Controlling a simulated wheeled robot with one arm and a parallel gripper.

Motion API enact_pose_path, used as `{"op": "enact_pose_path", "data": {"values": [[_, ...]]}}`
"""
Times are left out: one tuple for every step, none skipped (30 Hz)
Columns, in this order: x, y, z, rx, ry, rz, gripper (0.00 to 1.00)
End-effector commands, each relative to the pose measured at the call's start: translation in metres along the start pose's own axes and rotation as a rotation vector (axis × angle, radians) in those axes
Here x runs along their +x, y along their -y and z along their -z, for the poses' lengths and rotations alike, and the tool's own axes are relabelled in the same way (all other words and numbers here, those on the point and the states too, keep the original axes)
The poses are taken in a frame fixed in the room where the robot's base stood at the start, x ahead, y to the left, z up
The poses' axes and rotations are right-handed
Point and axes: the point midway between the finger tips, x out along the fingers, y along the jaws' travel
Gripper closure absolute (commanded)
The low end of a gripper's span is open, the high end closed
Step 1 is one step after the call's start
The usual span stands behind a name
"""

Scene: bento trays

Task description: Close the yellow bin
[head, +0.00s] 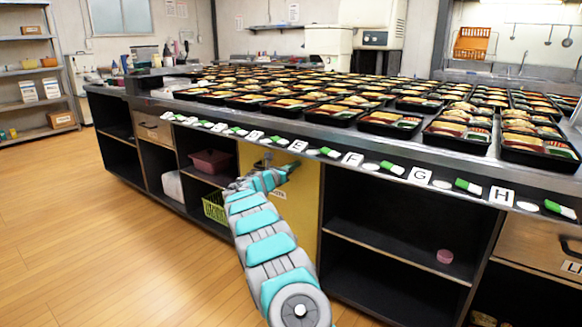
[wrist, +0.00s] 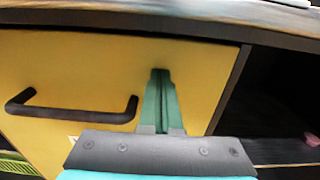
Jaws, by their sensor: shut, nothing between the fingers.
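The yellow bin (head: 305,205) is a tall yellow front under the counter, partly hidden by my arm in the head view. In the wrist view the yellow front (wrist: 210,75) fills much of the picture, with a black bar handle (wrist: 75,115) to the left of my gripper. My gripper (wrist: 160,75) is shut and empty, its green fingers pointing at the yellow front, right of the handle. It also shows in the head view (head: 292,165), near the top of the front. I cannot tell whether the fingertips touch it, or how far the bin stands out.
The counter (head: 330,132) above carries many filled bento trays (head: 390,124) and letter cards along its edge. Open shelves with a pink round item (head: 445,256) lie right of the bin. A green basket (head: 214,209) and a reddish tub (head: 210,162) are to its left. The wooden floor at left is clear.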

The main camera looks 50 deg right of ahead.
Motion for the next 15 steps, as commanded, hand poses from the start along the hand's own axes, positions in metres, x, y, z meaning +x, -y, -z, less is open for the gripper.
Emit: {"op": "enact_pose_path", "data": {"values": [[0.0026, -0.0005, -0.0029, 0.001, 0.003, -0.005, 1.00], [0.0032, -0.0005, -0.0032, 0.002, 0.004, -0.005, 1.00], [0.0038, -0.0006, -0.0035, 0.002, 0.004, -0.006, 1.00], [0.0042, -0.0006, -0.0038, 0.002, 0.005, -0.006, 1.00], [0.0044, -0.0007, -0.0040, 0.002, 0.005, -0.007, 1.00], [0.0047, -0.0008, -0.0044, 0.002, 0.006, -0.008, 1.00], [0.0047, -0.0008, -0.0047, 0.002, 0.006, -0.008, 1.00], [0.0048, -0.0009, -0.0050, 0.002, 0.006, -0.009, 1.00], [0.0049, -0.0010, -0.0053, 0.002, 0.007, -0.009, 1.00], [0.0050, -0.0010, -0.0056, 0.002, 0.007, -0.010, 1.00], [0.0050, -0.0010, -0.0058, 0.002, 0.007, -0.010, 1.00], [0.0051, -0.0010, -0.0060, 0.002, 0.007, -0.010, 1.00], [0.0052, -0.0010, -0.0061, 0.003, 0.007, -0.010, 1.00], [0.0053, -0.0010, -0.0063, 0.003, 0.007, -0.011, 1.00], [0.0051, -0.0011, -0.0064, 0.003, 0.007, -0.011, 1.00]]}}
